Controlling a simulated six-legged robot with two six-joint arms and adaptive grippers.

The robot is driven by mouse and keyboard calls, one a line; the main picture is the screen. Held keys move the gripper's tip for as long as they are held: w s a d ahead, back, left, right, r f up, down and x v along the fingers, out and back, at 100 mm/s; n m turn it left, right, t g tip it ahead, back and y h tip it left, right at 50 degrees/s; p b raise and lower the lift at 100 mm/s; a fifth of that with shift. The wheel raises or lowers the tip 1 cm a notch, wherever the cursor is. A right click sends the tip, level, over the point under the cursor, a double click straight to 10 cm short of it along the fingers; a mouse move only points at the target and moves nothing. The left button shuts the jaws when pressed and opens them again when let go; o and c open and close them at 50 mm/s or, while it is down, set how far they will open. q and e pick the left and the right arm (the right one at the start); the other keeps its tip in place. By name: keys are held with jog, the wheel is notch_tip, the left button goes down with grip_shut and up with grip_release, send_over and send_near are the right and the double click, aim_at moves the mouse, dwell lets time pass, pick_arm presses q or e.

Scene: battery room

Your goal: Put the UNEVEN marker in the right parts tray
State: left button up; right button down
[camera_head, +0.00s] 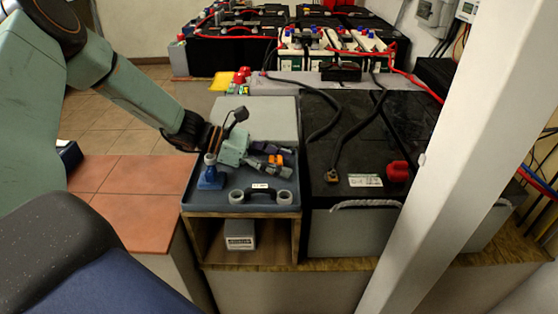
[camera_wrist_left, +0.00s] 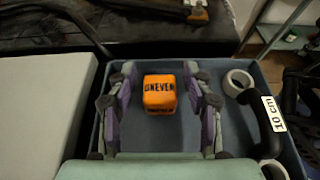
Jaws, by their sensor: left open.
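The orange UNEVEN marker (camera_wrist_left: 159,94) is a small block with dark lettering. In the left wrist view it stands in a blue-grey tray (camera_wrist_left: 150,138), between the spread fingers of my left gripper (camera_wrist_left: 160,103), with gaps on both sides. In the head view my left gripper (camera_head: 271,158) reaches in from the left, low over the tray (camera_head: 223,202), and mostly hides the marker (camera_head: 275,160). The gripper is open and holds nothing. I cannot tell whether this tray is the right parts tray; no second tray is clear. My right gripper is not in view.
A blue piece (camera_head: 210,178) stands at the tray's left. A grey panel (camera_head: 268,117) lies behind; a black battery (camera_head: 335,135) is to the right. A white post (camera_head: 438,160) stands further right.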

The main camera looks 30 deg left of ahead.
pick_arm(q)
jog(key=shift+r, duration=0.15)
jog(key=p+v, duration=0.8)
jog(key=v, duration=0.3)
jog(key=shift+w+r, duration=0.1)
jog(key=shift+s+a+p, duration=0.3)
jog(key=shift+a, duration=0.15)
